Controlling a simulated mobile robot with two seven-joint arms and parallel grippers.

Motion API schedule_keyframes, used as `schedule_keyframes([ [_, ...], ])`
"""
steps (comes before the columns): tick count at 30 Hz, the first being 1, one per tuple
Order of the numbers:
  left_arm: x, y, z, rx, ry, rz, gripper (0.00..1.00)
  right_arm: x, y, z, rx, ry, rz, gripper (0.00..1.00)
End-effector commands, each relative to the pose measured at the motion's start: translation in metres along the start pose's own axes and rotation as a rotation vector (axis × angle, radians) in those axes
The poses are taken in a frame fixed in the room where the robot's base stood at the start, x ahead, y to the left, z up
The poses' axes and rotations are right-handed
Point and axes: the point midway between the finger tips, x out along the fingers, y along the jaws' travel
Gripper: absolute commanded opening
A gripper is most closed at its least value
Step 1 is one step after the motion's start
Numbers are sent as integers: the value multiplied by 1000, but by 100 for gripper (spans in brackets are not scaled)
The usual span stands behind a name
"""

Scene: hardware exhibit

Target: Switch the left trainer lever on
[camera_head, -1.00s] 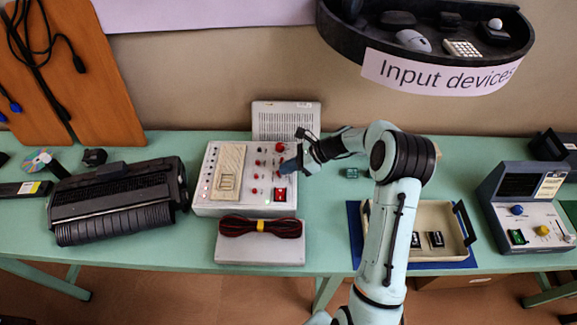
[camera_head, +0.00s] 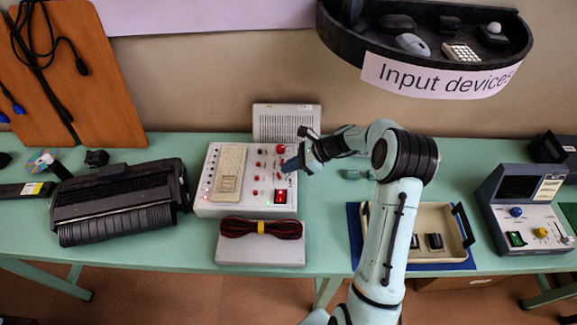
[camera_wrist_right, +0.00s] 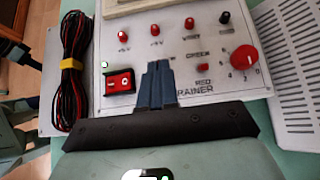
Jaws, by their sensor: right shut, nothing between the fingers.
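The left trainer is a pale box (camera_head: 205,208) with red knobs and a cream breadboard (camera_head: 229,172), standing on the green table. Its red rocker switch (camera_head: 281,196) is at the lower right of its panel, with a lit green light beside it. My left gripper is not in view.
A cable bundle (camera_head: 260,228) lies on a grey box in front of the trainer. A black printer (camera_head: 118,203) stands to the left, a vented grey panel (camera_head: 286,122) behind. Another trainer (camera_head: 525,212) is at the far right. The input devices shelf (camera_head: 440,76) overhangs the upper right.

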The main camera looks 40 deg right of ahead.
Motion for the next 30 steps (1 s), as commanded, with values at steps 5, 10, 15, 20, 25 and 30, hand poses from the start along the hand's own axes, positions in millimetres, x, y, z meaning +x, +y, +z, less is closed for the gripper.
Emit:
schedule_keyframes([
  [5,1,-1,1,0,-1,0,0,-28,-1,0,-1,2,-6,0],
  [10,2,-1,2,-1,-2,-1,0,-68,-1,0,-1,3,-7,0],
  [15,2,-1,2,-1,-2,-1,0,-102,-1,0,0,2,-5,0],
  [20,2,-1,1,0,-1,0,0,-123,-1,0,-1,1,-3,0],
  [25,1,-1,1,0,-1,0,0,-131,0,0,0,1,-2,0],
  [30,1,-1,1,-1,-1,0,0,-131,0,0,0,1,-1,0],
])
